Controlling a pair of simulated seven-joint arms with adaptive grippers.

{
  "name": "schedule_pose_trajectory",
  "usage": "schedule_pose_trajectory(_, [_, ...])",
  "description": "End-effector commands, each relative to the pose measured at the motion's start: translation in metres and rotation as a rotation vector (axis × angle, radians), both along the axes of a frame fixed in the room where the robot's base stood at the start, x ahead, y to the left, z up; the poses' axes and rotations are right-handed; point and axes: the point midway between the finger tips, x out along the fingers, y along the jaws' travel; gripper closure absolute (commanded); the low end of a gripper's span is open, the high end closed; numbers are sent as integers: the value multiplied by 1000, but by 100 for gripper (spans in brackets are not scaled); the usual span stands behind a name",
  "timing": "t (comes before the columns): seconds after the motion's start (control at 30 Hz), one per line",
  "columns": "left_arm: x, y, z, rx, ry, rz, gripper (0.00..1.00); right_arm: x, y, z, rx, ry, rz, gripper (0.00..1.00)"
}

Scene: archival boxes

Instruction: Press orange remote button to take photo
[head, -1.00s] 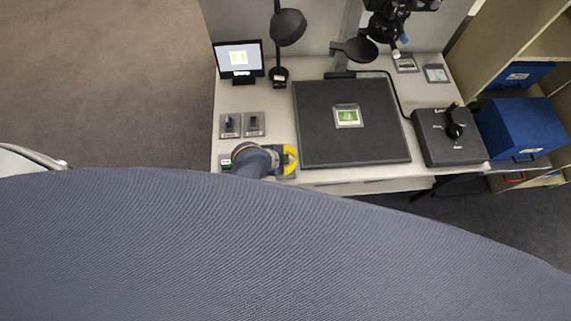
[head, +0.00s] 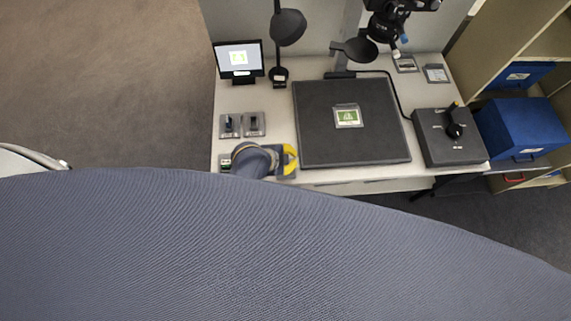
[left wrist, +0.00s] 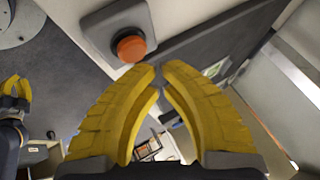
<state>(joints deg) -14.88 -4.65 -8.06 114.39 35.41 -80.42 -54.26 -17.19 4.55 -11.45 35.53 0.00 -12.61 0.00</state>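The orange button (left wrist: 131,47) sits on a small dark box (left wrist: 118,28) in the left wrist view, just beyond and a little left of my left fingertips. My left gripper (left wrist: 160,70) has its yellow fingertips drawn together, with nothing held between them. Touch with the button cannot be made out. In the head view my left gripper (head: 290,158) is at the front left of the desk and hides the button. My right gripper (left wrist: 15,88) shows small at the left edge of the left wrist view. A green picture card (head: 348,116) lies on the dark board (head: 315,145).
A monitor (head: 238,58) and a lamp (head: 288,28) stand at the back left. A camera (head: 388,25) hangs above the desk's back. Two small switch boxes (head: 242,124) lie behind my left gripper. A dark control box (head: 450,148) and blue boxes (head: 520,128) are at right.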

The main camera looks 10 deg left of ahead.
Motion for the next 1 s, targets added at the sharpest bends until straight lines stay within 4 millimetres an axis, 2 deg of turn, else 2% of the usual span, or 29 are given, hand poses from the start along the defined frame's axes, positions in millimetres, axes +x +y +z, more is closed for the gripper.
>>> schedule_pose_trajectory(0.4, [0, 0, -8, 1, 0, 0, 100, 0, 0, 0, 0, 0, 0, 100])
schedule_pose_trajectory(1.0, [0, 0, -10, 0, 0, 0, 100, 0, 0, 0, 0, 0, 0, 100])
